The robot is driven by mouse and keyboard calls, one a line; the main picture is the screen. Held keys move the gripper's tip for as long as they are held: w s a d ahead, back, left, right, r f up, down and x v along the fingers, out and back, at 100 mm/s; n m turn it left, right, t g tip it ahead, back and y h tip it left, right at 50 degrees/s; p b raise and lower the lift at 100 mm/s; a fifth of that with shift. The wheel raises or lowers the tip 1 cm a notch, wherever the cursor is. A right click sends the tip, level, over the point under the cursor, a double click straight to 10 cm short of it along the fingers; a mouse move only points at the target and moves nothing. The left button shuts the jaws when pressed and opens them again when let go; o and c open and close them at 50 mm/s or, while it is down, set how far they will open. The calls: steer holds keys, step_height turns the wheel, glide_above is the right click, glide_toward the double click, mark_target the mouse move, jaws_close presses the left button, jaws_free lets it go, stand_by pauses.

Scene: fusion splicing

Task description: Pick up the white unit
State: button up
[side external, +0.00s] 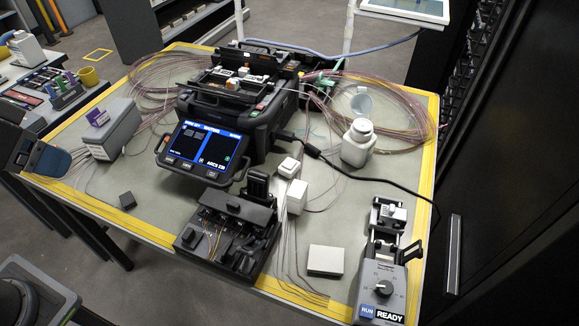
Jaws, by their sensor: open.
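Several white things could be the white unit, and I cannot tell which one the task names. A white upright block (297,197) stands on the table just right of the black fixture. A smaller white block (289,166) is right behind it. A flat white box (326,260) lies at the front of the table, apart from other objects. A white bottle (358,145) stands farther back on the right with its lid tipped up.
The fusion splicer (240,115) with its lit screen (205,146) fills the table's middle. A black fixture (225,230) stands in front. A grey READY device (382,285) is at front right. Coiled fibres and a black cable (375,180) cross the right side. The left front is mostly clear.

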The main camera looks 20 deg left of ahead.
steer(key=w+d+r, duration=0.2)
steer(key=w, duration=0.5)
steer(key=m+g, duration=0.1)
steer(key=m, duration=0.1)
glide_above(287, 166)
steer(key=s, duration=0.2)
steer(key=shift+h, duration=0.4)
steer(key=f, duration=1.8)
steer(key=a+f, duration=0.1)
steer(key=f, duration=0.8)
steer(key=shift+s+f, duration=0.1)
steer(key=shift+f, duration=0.1)
steer(key=shift+x, duration=3.05)
steer(key=shift+d, duration=0.2)
steer(key=c, duration=1)
